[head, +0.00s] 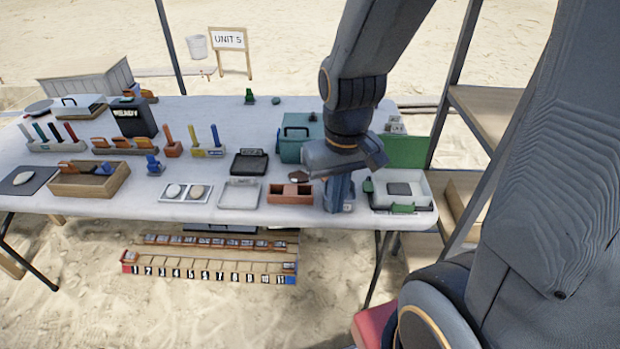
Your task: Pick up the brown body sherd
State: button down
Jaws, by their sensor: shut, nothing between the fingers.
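My gripper (299,178) reaches down over the front right of the white table, just above a small reddish-brown tray (275,199). Its jaws are shut and small in view, with nothing seen held. The tray has compartments, and a paler pinkish-brown patch (297,190) shows in it below the fingertips. I cannot tell whether that patch is the brown body sherd. No other piece stands out clearly as that sherd. My arm hides part of the table behind the gripper.
A white tray with green clips (425,192) stands right of the gripper, a teal case (292,150) behind it. Left are a clear tray (239,195), a black scale (250,163), two pale stones on white plates and a wooden tool tray (120,180). Shelves (485,110) stand right.

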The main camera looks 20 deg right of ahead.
aim_at(300, 176)
jog(key=k, duration=0.55)
jog(key=u, duration=0.75)
jog(key=i, duration=1.4)
jog(key=z, duration=0.35)
